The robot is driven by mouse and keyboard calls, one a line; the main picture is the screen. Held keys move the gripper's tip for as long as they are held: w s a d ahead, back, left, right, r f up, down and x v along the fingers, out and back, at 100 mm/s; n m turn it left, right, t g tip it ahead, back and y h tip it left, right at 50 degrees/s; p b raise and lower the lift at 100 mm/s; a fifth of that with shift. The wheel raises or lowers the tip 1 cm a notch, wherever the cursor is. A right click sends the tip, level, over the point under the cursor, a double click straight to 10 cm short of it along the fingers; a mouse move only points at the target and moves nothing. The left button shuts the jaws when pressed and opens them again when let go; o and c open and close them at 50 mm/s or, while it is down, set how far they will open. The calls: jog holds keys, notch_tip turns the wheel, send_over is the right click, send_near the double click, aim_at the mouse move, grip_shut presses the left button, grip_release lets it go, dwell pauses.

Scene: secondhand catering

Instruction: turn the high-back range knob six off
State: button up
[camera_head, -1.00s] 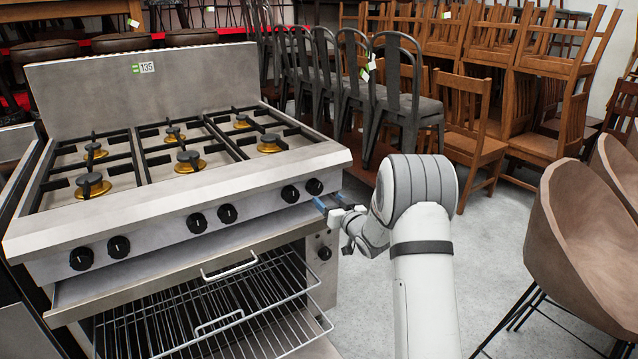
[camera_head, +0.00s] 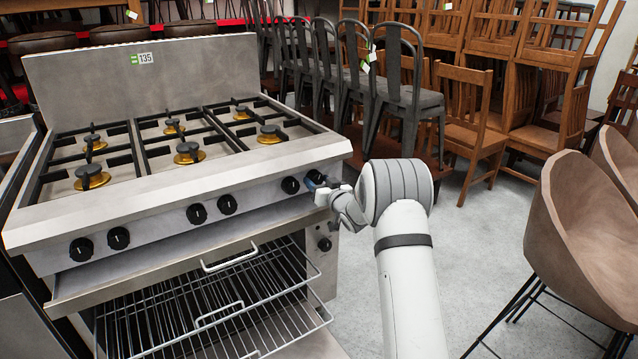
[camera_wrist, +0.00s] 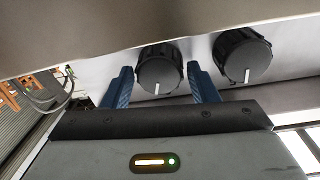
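The steel high-back range (camera_head: 100,218) has a row of black knobs along its front. The rightmost knob (camera_head: 317,176) is partly covered by my gripper (camera_head: 318,184) in the head view. In the wrist view, that knob (camera_wrist: 160,72) sits between the two blue fingertips of my gripper (camera_wrist: 161,70), with narrow gaps at its sides. The fingers are open and appear not to press it. Its white mark points down in the wrist picture. The neighbouring knob (camera_wrist: 243,56) is beside the right finger, its mark also down; it shows in the head view (camera_head: 290,185).
Below the knobs are a handle (camera_head: 230,258) and pulled-out wire racks (camera_head: 215,305). A lower side knob (camera_head: 324,244) is under my gripper. Metal chairs (camera_head: 400,95) and wooden chairs (camera_head: 470,115) stand behind; brown bucket seats (camera_head: 580,235) are at right. Grey floor between is clear.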

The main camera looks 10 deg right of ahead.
jog(key=c, duration=0.7)
jog(key=shift+f+b, duration=0.2)
jog(key=shift+b, duration=0.4)
jog(key=n+b, duration=0.2)
jog(key=shift+f+b, duration=0.15)
jog(key=shift+b, duration=0.15)
jog(key=shift+n+b, duration=0.7)
jog(key=shift+b, duration=0.2)
jog(key=shift+r+n+b, duration=0.3)
jog(key=shift+n, duration=0.2)
jog(key=o, duration=1)
